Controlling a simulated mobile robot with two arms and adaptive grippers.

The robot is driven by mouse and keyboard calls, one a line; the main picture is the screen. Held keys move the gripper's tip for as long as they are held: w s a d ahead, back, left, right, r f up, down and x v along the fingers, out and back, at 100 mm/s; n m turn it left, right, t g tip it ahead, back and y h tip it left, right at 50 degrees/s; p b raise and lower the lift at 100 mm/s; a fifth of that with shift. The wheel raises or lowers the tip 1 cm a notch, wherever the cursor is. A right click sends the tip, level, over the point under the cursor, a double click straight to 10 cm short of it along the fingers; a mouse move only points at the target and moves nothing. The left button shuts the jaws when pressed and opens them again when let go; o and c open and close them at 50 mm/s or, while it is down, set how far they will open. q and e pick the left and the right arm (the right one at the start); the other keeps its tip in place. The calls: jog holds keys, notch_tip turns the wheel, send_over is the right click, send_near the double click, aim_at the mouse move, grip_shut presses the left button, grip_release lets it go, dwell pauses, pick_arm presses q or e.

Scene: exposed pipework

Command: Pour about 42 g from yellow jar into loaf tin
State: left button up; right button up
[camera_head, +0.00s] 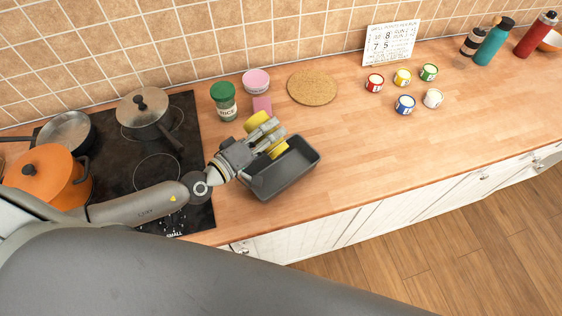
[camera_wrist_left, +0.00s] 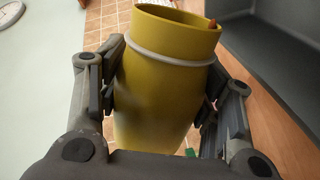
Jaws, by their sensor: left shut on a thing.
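The yellow jar (camera_head: 278,150) is held by my left gripper (camera_head: 268,138), with its fingers on either side of the jar's body. The jar is tilted well over, one end above the dark grey loaf tin (camera_head: 300,178). In the left wrist view the yellow jar (camera_wrist_left: 160,85) fills the space between the fingers of my left gripper (camera_wrist_left: 165,85). Its open rim is at the top, with a small orange-brown bit at the lip. The loaf tin (camera_wrist_left: 270,50) shows beyond the mouth. How much is inside the jar or tin is hidden. My right gripper is not in view.
The hob with an orange pot (camera_head: 45,178) is at left. Several small tins and bottles stand right; the counter's middle is clear.

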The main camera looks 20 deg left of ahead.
pick_arm(q)
jog(key=shift+s+d+r+m+p, duration=0.2)
jog(key=shift+d+r+m+p, duration=0.2)
jog(key=shift+m+p, duration=0.8)
dwell(1.4)
jog(key=shift+s+d+y+p, duration=0.1)
jog(key=shift+d+y+p, duration=0.05)
jog(key=shift+y+p, duration=0.15)
dwell(1.3)
